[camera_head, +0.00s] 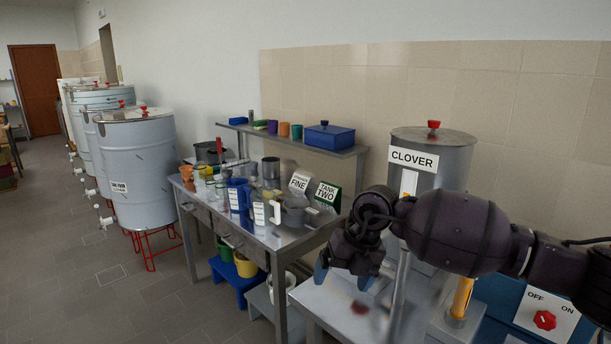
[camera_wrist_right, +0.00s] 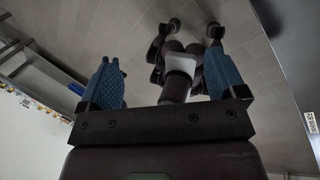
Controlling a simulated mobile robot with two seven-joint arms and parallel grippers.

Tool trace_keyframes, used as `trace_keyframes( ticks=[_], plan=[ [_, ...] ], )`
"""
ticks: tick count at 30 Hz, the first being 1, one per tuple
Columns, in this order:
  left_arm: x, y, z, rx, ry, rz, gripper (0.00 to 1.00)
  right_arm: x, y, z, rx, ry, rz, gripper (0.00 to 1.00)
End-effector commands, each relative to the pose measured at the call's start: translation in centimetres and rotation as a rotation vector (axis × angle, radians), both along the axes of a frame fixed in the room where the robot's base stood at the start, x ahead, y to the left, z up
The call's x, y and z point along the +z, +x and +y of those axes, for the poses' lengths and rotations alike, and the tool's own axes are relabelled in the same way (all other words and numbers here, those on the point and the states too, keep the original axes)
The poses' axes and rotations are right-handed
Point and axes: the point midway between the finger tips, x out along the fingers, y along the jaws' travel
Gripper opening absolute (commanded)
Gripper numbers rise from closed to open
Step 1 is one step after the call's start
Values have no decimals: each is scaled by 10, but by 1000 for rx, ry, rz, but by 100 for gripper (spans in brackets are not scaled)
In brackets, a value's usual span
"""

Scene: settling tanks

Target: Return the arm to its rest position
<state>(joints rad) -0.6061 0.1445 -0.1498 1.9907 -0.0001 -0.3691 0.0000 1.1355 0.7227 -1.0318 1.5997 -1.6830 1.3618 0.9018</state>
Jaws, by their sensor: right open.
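My right arm comes in from the right in the head view, in front of the tank labelled CLOVER (camera_head: 452,151). Its right gripper (camera_head: 343,275) points down, with blue fingertips, above the metal surface at the front right. In the right wrist view the two blue fingers of the right gripper (camera_wrist_right: 163,78) stand wide apart with nothing held between them. The arm hides the lower part of the CLOVER tank. My left gripper does not show in the head view.
A blue switch panel (camera_head: 507,310) is at the lower right. Large tanks (camera_head: 143,177) line the left wall. Open floor (camera_head: 75,275) lies at left.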

Motion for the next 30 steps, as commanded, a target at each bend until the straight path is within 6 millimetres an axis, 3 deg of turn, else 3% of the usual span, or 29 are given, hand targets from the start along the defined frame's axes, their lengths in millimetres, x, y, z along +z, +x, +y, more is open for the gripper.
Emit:
trace_keyframes(
  ticks=[9, 14, 18, 21, 26, 30],
  plan=[
    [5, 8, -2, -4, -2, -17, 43, 91, -25, 102, 182, 695, -90, 90],
    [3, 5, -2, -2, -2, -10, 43, 133, -36, 125, 104, 1096, -98, 90],
    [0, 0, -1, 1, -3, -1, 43, 154, -32, 117, -100, 1412, -84, 90],
    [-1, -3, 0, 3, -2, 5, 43, 154, -22, 99, -290, 1575, -63, 90],
    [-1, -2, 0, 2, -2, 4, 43, 130, -5, 59, -625, 1737, -13, 90],
    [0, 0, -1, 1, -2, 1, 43, 91, 3, 20, -923, 1804, 49, 90]
  ],
)
